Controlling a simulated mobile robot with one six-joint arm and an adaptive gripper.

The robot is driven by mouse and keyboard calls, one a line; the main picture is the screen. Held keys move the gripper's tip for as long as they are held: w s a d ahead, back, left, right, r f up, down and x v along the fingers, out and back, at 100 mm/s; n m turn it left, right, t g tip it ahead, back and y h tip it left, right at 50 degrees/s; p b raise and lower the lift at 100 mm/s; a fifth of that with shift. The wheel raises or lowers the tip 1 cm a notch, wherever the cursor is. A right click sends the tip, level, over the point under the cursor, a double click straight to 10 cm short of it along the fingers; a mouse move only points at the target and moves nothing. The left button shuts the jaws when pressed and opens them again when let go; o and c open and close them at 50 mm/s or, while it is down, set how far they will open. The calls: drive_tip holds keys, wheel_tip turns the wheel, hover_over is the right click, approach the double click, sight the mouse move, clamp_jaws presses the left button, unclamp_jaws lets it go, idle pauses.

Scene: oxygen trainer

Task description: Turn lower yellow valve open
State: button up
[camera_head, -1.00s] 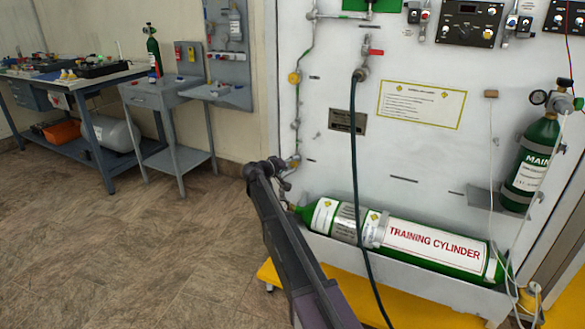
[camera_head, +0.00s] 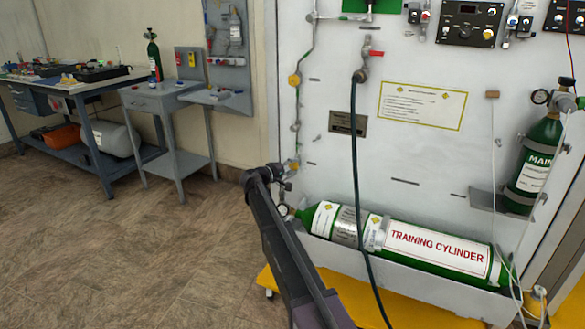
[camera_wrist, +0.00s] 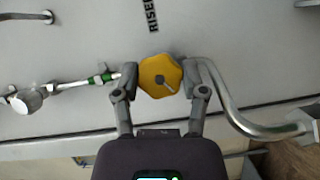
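The lower yellow valve (camera_wrist: 160,77) is a rounded, lobed knob with a small grey pointer, in the middle of the wrist view. My gripper (camera_wrist: 160,79) has one finger on each side of it, and both pads appear to touch its rim. In the head view my gripper (camera_head: 272,174) is at the lower left of the white panel. The upper yellow valve (camera_head: 295,80) is higher on the same pipe, clear of my arm.
A bent metal pipe (camera_wrist: 226,95) runs close to my right finger, and a thin line with a green band (camera_wrist: 105,77) comes in from the left. The green training cylinder (camera_head: 435,247) lies below the valve. A dark hose (camera_head: 355,170) hangs to the right. Open floor is at left.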

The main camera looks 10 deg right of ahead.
drive_tip(key=o, duration=0.4)
drive_tip(key=shift+d, duration=0.1)
